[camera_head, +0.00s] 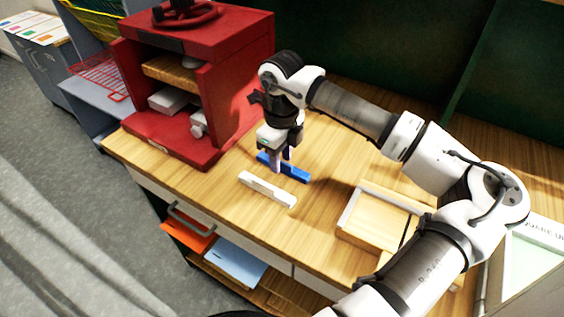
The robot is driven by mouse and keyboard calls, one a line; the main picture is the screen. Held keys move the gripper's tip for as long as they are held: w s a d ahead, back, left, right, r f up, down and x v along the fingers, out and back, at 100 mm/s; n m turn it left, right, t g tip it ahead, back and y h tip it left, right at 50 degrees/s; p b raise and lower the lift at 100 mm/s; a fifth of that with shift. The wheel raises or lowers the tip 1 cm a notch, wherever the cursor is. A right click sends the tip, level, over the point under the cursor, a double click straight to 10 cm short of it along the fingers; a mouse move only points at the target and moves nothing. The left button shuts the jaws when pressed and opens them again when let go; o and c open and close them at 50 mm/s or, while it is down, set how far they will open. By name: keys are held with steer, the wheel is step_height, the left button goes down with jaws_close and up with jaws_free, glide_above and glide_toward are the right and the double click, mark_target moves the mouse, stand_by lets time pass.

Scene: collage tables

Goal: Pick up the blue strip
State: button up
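The blue strip (296,172) lies on the wooden tabletop (325,215), slanting down to the right. Its left end shows to the left of my gripper's fingers, and part of its middle is hidden behind them. My gripper (280,165) points down at the strip, with its fingertips at or just in front of it. Two fingers show with what looks like a narrow gap. I cannot tell whether the fingers touch the strip or stand around it.
A white strip (267,190) lies just in front of the blue strip. A red cabinet (213,100) with shelves stands at the left. A shallow wooden tray (376,217) lies to the right. The table's front edge is near, above a drawer (205,222).

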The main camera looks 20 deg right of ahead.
steer(key=shift+c, duration=0.4)
jaws_close()
